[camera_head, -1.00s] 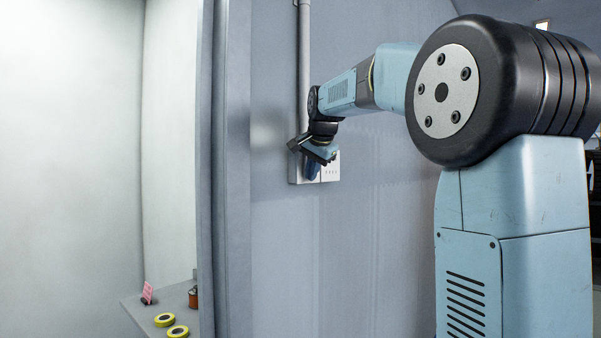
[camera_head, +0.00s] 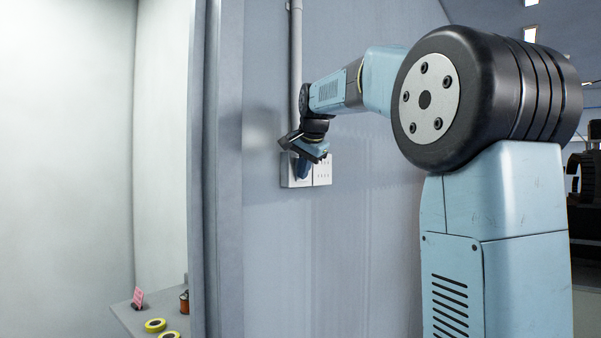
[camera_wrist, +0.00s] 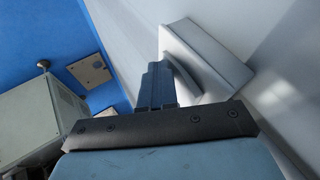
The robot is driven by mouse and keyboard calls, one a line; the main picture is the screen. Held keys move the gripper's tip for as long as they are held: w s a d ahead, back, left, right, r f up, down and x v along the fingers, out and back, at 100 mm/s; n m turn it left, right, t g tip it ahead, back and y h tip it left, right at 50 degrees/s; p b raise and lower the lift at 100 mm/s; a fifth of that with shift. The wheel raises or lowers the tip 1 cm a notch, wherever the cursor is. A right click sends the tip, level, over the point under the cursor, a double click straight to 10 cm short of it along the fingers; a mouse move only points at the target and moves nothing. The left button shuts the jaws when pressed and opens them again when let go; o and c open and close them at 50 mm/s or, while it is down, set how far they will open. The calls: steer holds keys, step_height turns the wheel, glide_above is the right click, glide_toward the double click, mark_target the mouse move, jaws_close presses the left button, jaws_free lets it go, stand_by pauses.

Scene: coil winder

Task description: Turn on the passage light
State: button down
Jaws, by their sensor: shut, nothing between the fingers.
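A white switch box (camera_head: 322,170) is mounted on the grey wall at the foot of a vertical conduit. Its right part, with small dark holes, shows in the head view; its left part is mostly hidden behind my gripper (camera_head: 303,172). In the wrist view the box (camera_wrist: 210,50) stands out from the wall, with a curved grey rocker (camera_wrist: 183,78) on its face. My gripper's blue fingers (camera_wrist: 156,68) are together and empty, right beside the rocker. I cannot tell whether they touch it. No lamp of the passage is in view.
A grey door frame (camera_head: 225,170) stands left of the switch box. Beyond it, a bright pale space holds a shelf (camera_head: 125,318) with yellow rolls (camera_head: 155,325), a pink card (camera_head: 138,298) and an orange-brown can (camera_head: 184,302). Dark equipment (camera_head: 588,180) is at far right.

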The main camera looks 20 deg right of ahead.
steer(key=s+d+r, duration=0.2)
steer(key=s+r, duration=0.4)
steer(key=s, duration=0.4)
steer(key=shift+s+d+r, duration=0.2)
steer(key=shift+r, duration=0.05)
stand_by(0.4)
